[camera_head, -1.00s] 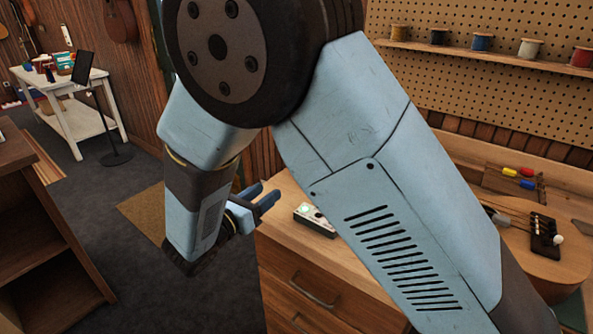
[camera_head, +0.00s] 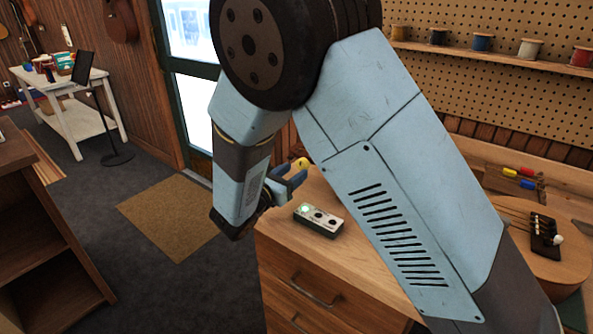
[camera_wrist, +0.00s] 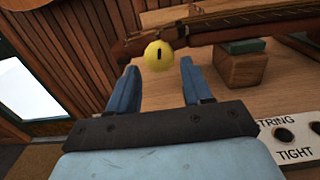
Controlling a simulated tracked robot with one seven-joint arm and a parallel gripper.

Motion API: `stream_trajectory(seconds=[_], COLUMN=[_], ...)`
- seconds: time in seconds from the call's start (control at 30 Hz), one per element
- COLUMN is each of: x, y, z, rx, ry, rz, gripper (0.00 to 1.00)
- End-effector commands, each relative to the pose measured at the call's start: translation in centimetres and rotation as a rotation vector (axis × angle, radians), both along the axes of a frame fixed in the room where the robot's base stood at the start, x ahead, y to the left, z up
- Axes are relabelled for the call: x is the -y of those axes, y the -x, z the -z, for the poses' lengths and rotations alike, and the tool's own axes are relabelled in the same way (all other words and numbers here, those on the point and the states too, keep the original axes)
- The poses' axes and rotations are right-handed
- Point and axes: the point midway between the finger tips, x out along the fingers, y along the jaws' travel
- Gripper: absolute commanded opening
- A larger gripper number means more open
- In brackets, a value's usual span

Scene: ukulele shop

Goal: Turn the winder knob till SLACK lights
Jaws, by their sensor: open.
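The winder knob (camera_wrist: 158,55) is round and yellow with a dark slot mark on its face. It shows in the wrist view ahead of my gripper (camera_wrist: 159,72), centred between the open fingertips. I cannot tell whether they reach around it. In the head view my gripper (camera_head: 295,178) is beside the yellow knob (camera_head: 301,162), above the bench's left end. The indicator box (camera_head: 319,220) lies on the bench with a green lamp lit at its left end and dark lamps beside it. In the wrist view the box (camera_wrist: 290,148) is cut off, showing "TRING" and "TIGHT".
A ukulele neck (camera_wrist: 225,24) lies behind the knob, near a wooden block (camera_wrist: 241,70). The ukulele body (camera_head: 545,265) rests at the bench's right. My arm hides much of the wooden bench (camera_head: 330,275). Open floor lies left of it.

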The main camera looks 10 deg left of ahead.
Motion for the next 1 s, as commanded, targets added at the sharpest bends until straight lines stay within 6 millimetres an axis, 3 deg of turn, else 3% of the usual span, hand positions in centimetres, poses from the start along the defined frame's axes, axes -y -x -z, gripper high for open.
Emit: stream_trajectory(seconds=[0.23, 0.57, 1.0], x=[0.8, 0.9, 0.9], y=[-2.0, -2.2, -2.2], z=[0.0, 0.0, 0.0], rx=[0.000, 0.000, 0.000], ry=[0.000, 0.000, 0.000], rz=[0.000, 0.000, -0.001], gripper=[0.50, 0.50, 0.09])
